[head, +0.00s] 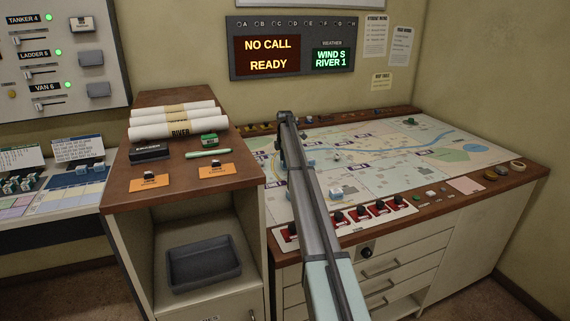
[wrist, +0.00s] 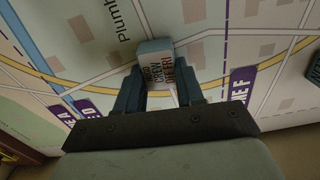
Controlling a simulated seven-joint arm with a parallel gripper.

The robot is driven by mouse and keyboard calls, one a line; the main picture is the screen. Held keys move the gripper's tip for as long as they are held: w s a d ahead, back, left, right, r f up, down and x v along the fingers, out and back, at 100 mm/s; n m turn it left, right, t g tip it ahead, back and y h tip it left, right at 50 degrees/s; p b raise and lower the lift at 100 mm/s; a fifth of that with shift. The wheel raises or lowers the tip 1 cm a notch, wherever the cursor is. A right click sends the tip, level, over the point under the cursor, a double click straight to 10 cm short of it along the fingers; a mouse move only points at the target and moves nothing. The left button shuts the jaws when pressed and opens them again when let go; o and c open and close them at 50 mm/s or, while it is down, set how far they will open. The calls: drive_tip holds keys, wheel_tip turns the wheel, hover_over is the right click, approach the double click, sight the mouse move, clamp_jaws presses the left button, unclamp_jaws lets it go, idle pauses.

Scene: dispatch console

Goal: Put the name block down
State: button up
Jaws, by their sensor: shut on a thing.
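My gripper (wrist: 158,84) is shut on the name block (wrist: 156,55), a small pale block with dark lettering on its label and a grey-blue top end. The block sits between the two blue-grey fingers in the wrist view, over the printed map (wrist: 225,65). I cannot tell whether it touches the map. In the head view my gripper (head: 280,158) is at the left part of the map table (head: 470,180), and the block cannot be made out there.
Several small blocks stand on the map, one white-and-blue near the middle (head: 336,158). Red panels with black knobs (head: 362,212) line the front edge. A wooden cabinet (head: 190,180) with rolled papers (head: 175,121) rises at the left. The map's right part is mostly clear.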

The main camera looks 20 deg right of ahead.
wheel_tip(320, 180, up, 8)
drive_tip(key=shift+d, duration=0.15)
drive_tip(key=s+d+r+m, duration=0.2)
drive_tip(key=s+d, duration=1.5)
drive_tip(key=d, duration=0.4)
drive_tip(key=shift+s+a+f+n, duration=0.2)
drive_tip(key=shift+s+f+n, duration=0.35)
drive_tip(key=shift+f, duration=1.2)
drive_tip(key=shift+s+a+f+n, duration=0.35)
drive_tip(key=shift+s+f, duration=0.35)
drive_tip(key=shift+f, duration=1)
drive_tip(key=shift+s+a+f+n, duration=0.1)
drive_tip(key=shift+s+f+n, duration=0.5)
drive_tip(key=shift+f, duration=1.15)
drive_tip(key=shift+f, duration=0.15)
drive_tip(key=o, duration=1)
